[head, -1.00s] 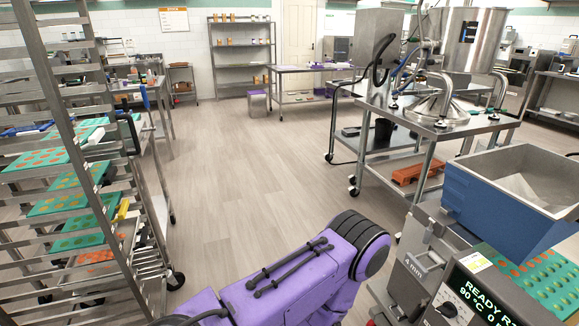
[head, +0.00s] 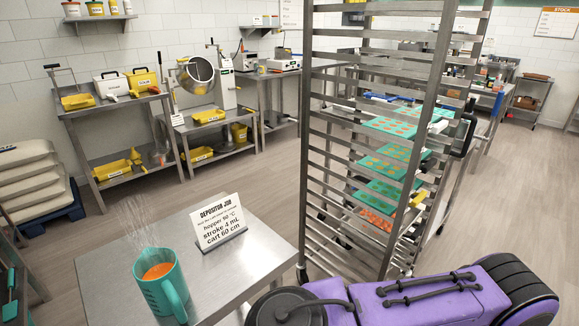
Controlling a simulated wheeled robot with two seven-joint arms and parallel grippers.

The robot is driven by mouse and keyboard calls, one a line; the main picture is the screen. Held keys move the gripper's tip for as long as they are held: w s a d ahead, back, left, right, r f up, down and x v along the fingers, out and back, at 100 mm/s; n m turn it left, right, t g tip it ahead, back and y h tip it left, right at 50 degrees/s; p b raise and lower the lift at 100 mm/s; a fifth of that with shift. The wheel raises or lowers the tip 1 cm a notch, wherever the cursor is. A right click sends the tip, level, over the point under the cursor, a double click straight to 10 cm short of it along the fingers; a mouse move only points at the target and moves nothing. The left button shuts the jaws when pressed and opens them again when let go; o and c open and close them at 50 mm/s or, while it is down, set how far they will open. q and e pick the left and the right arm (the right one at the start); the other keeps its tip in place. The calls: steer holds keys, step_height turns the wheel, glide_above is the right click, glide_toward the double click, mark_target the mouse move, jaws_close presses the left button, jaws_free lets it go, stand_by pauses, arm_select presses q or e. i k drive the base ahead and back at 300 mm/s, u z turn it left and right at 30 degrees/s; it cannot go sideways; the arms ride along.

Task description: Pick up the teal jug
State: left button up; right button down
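The teal jug (head: 165,289) stands upright on a steel table (head: 108,266) at the lower left of the head view. It holds orange liquid, and faint steam rises above it. Its handle is on the side toward the lower right of the picture. A purple arm link of mine crosses the bottom right, with no gripper on it in view. Neither of my grippers shows, and nothing touches the jug.
A "DEPOSITOR JOB" card (head: 218,227) stands behind the jug on the same table. A tall rack (head: 386,150) with teal trays stands right of the table. Stacked sacks (head: 30,180) sit at the far left. Open floor lies behind the table.

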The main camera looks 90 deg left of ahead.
mark_target(167, 288)
steer(key=u, duration=0.5)
steer(key=i, duration=1.1)
steer(key=u, duration=3.85)
